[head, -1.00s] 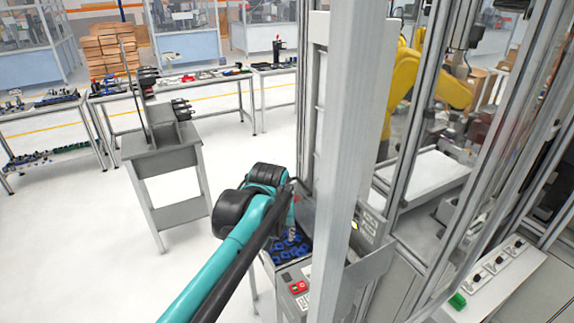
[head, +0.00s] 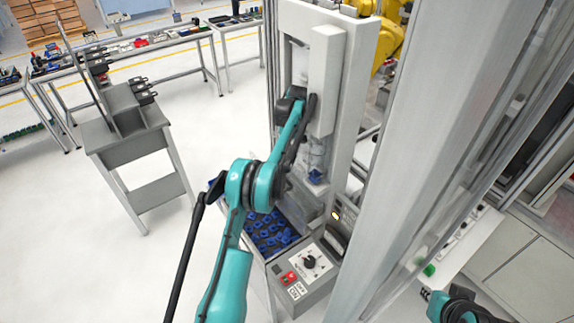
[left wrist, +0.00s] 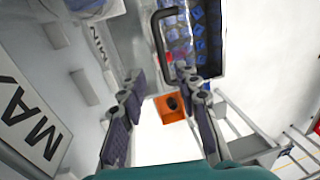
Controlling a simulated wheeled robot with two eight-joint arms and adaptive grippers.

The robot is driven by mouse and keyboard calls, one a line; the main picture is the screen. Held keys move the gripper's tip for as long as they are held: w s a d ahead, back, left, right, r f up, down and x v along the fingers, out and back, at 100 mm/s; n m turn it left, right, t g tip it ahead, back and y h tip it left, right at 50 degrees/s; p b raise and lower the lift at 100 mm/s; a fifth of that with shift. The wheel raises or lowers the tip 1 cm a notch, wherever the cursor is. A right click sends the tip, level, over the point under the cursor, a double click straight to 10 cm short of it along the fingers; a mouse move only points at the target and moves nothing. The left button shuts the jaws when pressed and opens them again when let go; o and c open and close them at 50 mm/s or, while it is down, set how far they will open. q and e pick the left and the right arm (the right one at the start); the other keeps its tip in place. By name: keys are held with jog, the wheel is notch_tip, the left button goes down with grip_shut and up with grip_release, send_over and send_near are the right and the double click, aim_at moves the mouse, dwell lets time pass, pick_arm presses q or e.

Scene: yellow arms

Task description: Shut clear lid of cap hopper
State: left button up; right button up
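The cap hopper (head: 250,252) is an open-looking metal tray of blue caps (head: 272,228), low at the machine's front. It also shows at the top of the left wrist view (left wrist: 222,68). A black U-shaped handle (left wrist: 158,38) crosses in front of the caps there, apparently on the clear lid; the lid's pane and angle are hard to make out. My left gripper (left wrist: 163,80) is open and empty, its two dark padded fingers apart, with the handle just beyond the fingertips. In the head view its fingers are hidden or indistinct. My right gripper is out of view.
A control box (head: 308,268) with a dial and red button stands beside the hopper. A grey-white machine column (head: 355,85) rises close to my left arm. A grey stand (head: 125,140) is at left, with clear floor between. A large frame post fills the right.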

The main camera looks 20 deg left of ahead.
pick_arm(q)
jog(key=f, duration=0.2)
jog(key=s+f, duration=0.1)
jog(key=f, duration=0.4)
jog(key=shift+s+a+f, duration=0.15)
jog(key=shift+s+a, duration=0.05)
jog(key=shift+a, duration=0.15)
grip_shut()
